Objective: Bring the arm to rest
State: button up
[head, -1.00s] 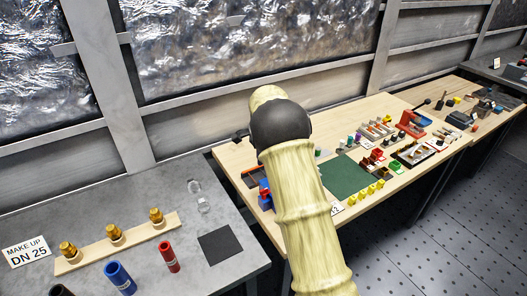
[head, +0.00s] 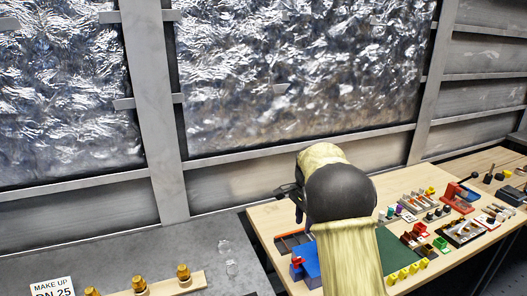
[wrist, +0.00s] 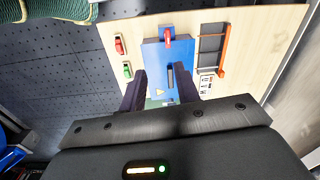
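My arm rises from the bottom of the head view, bent at a dark joint in front of the wooden bench (head: 262,216). My gripper (head: 291,194) shows as a small dark shape left of that joint, above the bench. In the wrist view, my gripper (wrist: 161,90) has its two dark fingers spread apart, with nothing visible held between them. Below the fingers is a blue box (wrist: 154,55) with a red part on top. The box also shows in the head view (head: 310,262). I cannot tell the exact height of the fingers above it.
A grey table (head: 205,235) at left holds brass fittings (head: 183,273) on a wooden strip and a sign (head: 52,287). Small parts, yellow pieces (head: 404,274) and a red device (head: 460,196) crowd the bench at right.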

jog(key=s+f+n+t, duration=0.1)
jog(key=s+n, duration=0.5)
jog(key=s, duration=0.7)
jog(key=s+a+f+n+t, duration=0.1)
jog(key=s+f+n, duration=0.2)
jog(key=s+n, duration=0.4)
jog(key=s, duration=0.7)
jog(key=shift+s, duration=0.3)
jog(key=shift+w, duration=0.1)
